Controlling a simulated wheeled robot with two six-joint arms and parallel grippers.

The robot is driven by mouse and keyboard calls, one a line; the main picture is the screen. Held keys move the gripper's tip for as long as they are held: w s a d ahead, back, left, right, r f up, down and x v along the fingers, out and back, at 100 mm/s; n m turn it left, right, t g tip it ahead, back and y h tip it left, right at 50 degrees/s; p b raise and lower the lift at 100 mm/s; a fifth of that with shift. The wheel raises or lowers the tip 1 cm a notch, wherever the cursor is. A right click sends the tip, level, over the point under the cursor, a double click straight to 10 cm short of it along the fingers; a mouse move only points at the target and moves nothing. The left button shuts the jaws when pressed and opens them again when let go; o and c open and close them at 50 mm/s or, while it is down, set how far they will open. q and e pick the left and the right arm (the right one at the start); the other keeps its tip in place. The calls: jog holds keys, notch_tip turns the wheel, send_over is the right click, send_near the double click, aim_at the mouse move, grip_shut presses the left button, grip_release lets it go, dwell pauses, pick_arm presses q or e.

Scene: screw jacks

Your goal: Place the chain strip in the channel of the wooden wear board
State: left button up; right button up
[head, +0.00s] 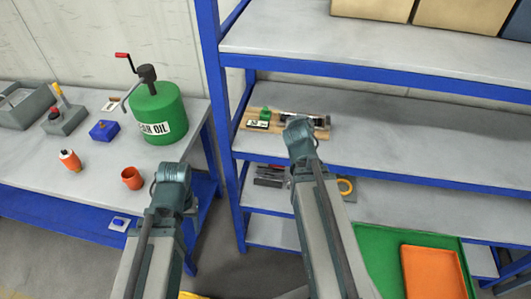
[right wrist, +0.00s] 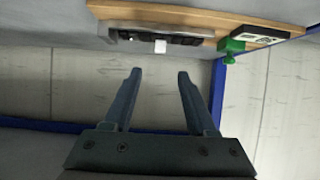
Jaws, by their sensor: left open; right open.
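The wooden wear board (head: 239,126) lies on the middle shelf of the blue rack. It also shows upside down at the top of the right wrist view (right wrist: 200,14). A silver channel piece (right wrist: 130,26) with a dark strip (right wrist: 185,40) along it sits on the board; I cannot tell whether this strip is the chain strip. My right gripper (right wrist: 159,74) is open and empty, its fingers pointing at the board with a gap between. In the head view, my right wrist hides part of the board. My left gripper (head: 172,175) is open above the workbench's right edge.
A green knob (right wrist: 232,46) and a black-and-white plate (right wrist: 262,34) are on the board. The bench (head: 90,180) holds a green oil can (head: 158,108) and an orange cup (head: 132,178). Grey items (head: 268,178) lie on the lower shelf. The middle shelf (head: 420,145) is clear on the right.

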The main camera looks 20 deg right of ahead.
jog(key=a+f, duration=0.1)
jog(key=a, duration=0.2)
jog(key=s+a+f+n+g+y, duration=0.1)
jog(key=a+f, duration=0.1)
jog(key=a, duration=0.1)
jog(key=a+f+n+g+y, duration=0.1)
jog(key=a, duration=0.2)
jog(key=shift+s+a+f, duration=0.15)
jog(key=shift+s+f, duration=0.1)
jog(key=shift+f, duration=0.1)
jog(key=s+a+f+n+g+y, duration=0.1)
jog(key=s+a+f+n+g, duration=0.2)
jog(key=s+a, duration=0.5)
jog(key=s+a+f+n+g+y, duration=0.2)
jog(key=s+a+n+g, duration=0.3)
jog(key=s+a, duration=0.4)
jog(key=a+f, duration=0.1)
jog(key=a, duration=0.4)
jog(key=shift+a+f+g, duration=0.15)
jog(key=shift+f+g, duration=0.15)
